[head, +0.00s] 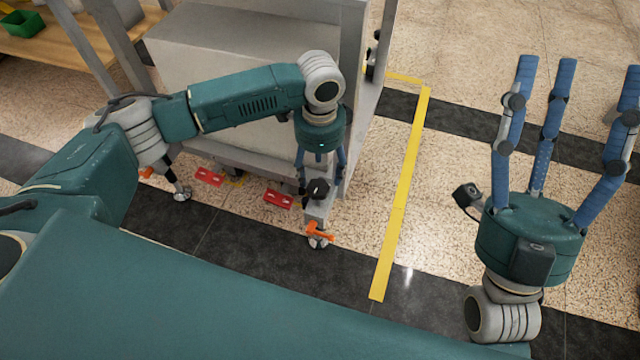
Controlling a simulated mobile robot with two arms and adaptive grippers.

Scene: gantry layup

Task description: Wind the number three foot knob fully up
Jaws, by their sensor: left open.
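My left gripper (320,178) points down at the near right corner of a grey metal cart or frame (235,70). Its blue fingers are open and stand around a dark knob (317,188) above the corner foot. I cannot tell whether any finger touches the knob, and no number can be read on it. Below it are an orange lever (319,230) and a small caster (317,242) on the floor. My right gripper (565,100) is open and empty at the right, fingers pointing up, well away from the frame.
Two red pedals (209,177) (278,199) sit low along the frame's near side. Another caster foot (182,193) stands further left. A yellow floor line (403,190) runs right of the frame, with clear floor there. A green bin (22,24) sits on a wooden table at top left.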

